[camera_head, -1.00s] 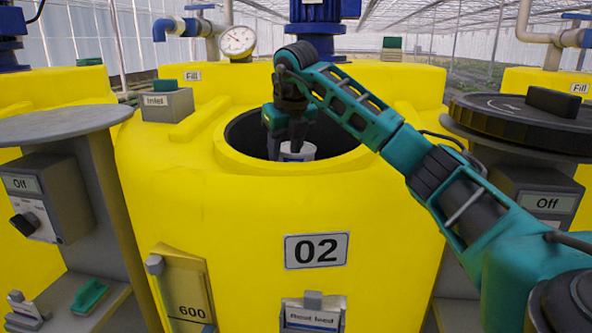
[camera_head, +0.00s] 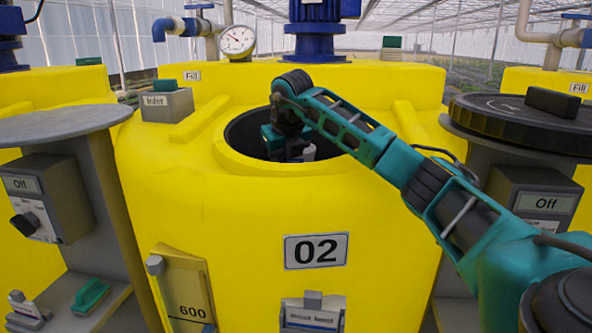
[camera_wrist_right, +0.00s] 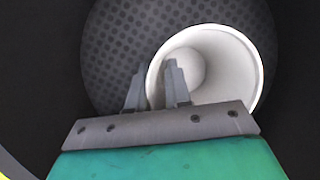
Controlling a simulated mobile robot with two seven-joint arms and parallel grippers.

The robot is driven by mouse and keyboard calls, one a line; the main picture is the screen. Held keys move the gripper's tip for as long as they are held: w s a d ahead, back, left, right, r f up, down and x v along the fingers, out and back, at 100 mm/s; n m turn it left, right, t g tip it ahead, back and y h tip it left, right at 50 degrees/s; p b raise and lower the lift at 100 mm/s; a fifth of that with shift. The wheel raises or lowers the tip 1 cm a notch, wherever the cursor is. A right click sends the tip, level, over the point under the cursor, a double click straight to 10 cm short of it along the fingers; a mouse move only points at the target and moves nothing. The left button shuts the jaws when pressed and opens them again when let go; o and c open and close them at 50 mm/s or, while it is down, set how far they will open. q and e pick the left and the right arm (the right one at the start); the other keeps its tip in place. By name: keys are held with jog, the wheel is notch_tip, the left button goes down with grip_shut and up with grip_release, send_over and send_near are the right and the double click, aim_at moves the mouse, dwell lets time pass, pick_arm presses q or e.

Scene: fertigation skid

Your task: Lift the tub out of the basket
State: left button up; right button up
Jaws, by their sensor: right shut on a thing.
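The white round tub (camera_wrist_right: 225,72) sits inside the dark, dotted basket (camera_wrist_right: 112,45) in the right wrist view, with its open mouth towards the camera. In the head view only a pale bit of the tub (camera_head: 309,153) shows in the opening of the yellow tank; the basket is not clear there. My right gripper (camera_wrist_right: 158,68) has one finger inside the tub and one outside, shut on its wall at the left side of the rim. In the head view this gripper (camera_head: 291,154) is down in the opening, fingertips mostly hidden. My left gripper is out of view.
The yellow tank (camera_head: 215,225) marked 02 has a round opening whose rim (camera_head: 232,155) surrounds my wrist closely. A grey inlet box (camera_head: 167,104) and a pressure gauge (camera_head: 237,40) stand behind left. A black lid (camera_head: 520,122) lies on a stand at right.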

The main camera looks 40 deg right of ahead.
grip_shut()
jog(key=shift+r, duration=0.15)
